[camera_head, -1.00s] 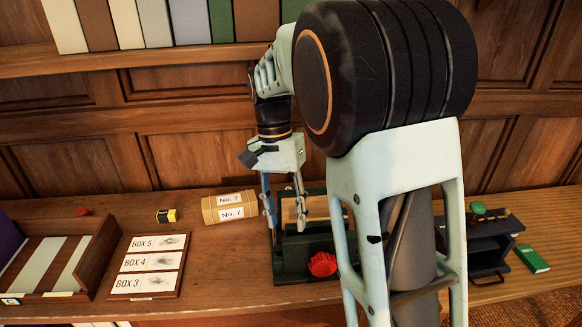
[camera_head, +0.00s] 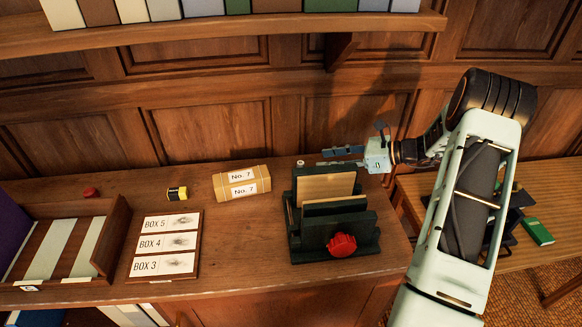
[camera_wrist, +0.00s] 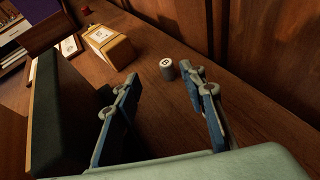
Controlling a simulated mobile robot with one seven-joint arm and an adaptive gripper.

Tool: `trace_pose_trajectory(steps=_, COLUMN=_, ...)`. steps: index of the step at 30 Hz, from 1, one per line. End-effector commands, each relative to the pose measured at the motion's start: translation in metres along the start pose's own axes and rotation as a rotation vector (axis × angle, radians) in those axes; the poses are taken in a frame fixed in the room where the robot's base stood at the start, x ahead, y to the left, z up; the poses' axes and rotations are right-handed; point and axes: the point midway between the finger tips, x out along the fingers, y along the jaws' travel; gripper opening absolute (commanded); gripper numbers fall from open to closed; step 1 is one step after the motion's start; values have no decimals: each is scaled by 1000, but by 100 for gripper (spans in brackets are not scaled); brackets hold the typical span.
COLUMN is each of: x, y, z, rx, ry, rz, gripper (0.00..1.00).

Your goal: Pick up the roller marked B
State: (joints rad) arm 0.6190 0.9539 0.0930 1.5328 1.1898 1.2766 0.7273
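The roller (camera_wrist: 166,70) is a small grey upright cylinder with a dark mark on its pale top, which looks like a B. In the wrist view it stands on the wooden bench just beyond my fingertips, roughly in line with the gap between them. In the head view only its small top part (camera_head: 300,163) shows behind the green rack. My gripper (camera_wrist: 160,78) is open and empty, its two fingers wide apart. In the head view my gripper (camera_head: 322,159) reaches in level from the right, behind the rack, pointing left toward the roller.
A No. 7 package (camera_head: 242,182), a yellow-black block (camera_head: 176,194) and a box card board (camera_head: 196,262) lie left. The panelled wall rises behind.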

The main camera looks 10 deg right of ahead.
Motion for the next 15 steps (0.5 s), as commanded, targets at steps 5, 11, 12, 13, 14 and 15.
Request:
trace_pose_trajectory(steps=5, x=-9, y=-2, z=-16, rx=-23, ry=3, rz=-11, gripper=38)
trace_pose_trajectory(steps=11, x=10, y=-2, z=-16, rx=-28, ry=3, rz=-7, gripper=38)
trace_pose_trajectory(steps=12, x=16, y=-2, z=-16, rx=-27, ry=3, rz=-7, gripper=38)
trace_pose_trajectory(steps=13, x=21, y=-2, z=-16, rx=-26, ry=4, rz=-7, gripper=38)
trace_pose_trajectory(steps=14, x=26, y=-2, z=-16, rx=-27, ry=3, rz=-6, gripper=38)
trace_pose_trajectory(steps=15, x=33, y=-2, z=-16, rx=-28, ry=4, rz=-6, gripper=38)
